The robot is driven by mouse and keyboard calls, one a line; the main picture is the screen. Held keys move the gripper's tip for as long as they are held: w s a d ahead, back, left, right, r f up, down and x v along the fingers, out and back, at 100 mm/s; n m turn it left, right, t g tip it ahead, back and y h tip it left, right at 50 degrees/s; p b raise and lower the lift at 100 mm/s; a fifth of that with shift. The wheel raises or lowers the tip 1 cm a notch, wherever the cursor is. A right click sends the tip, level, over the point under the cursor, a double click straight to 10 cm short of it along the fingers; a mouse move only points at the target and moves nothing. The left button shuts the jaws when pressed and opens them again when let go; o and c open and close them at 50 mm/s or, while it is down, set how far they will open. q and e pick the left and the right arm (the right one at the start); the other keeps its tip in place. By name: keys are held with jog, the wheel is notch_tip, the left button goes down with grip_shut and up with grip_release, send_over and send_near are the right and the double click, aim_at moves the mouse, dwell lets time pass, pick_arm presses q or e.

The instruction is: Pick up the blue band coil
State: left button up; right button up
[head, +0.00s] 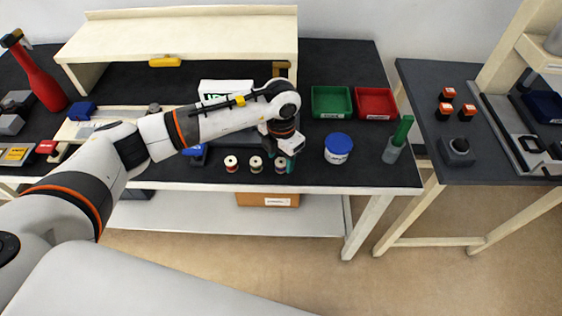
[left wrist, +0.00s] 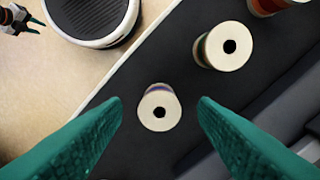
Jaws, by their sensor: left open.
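Three small coils stand in a row near the front edge of the dark bench top. The blue band coil (head: 281,163) is the right-hand one in the head view. In the left wrist view the blue band coil (left wrist: 159,108) shows its pale top with a dark hole and a bluish-purple band. My left gripper (head: 279,156) is open above it, teal fingers apart; in the left wrist view the coil appears between the fingertips (left wrist: 160,104), not gripped. My right gripper (left wrist: 22,27) shows small at the top left of the left wrist view, its teal fingers spread.
The middle coil (head: 256,164) and the red-banded coil (head: 231,163) stand to the left. A white tub with a blue lid (head: 338,146) and a cup with a green stick (head: 393,150) stand to the right. Green (head: 331,101) and red (head: 375,102) bins lie behind.

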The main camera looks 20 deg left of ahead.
pick_arm(q)
jog(key=shift+f, duration=0.95)
jog(key=shift+c, duration=0.4)
jog(key=c, duration=1)
jog(key=shift+o, duration=0.2)
jog(key=shift+r, duration=0.1)
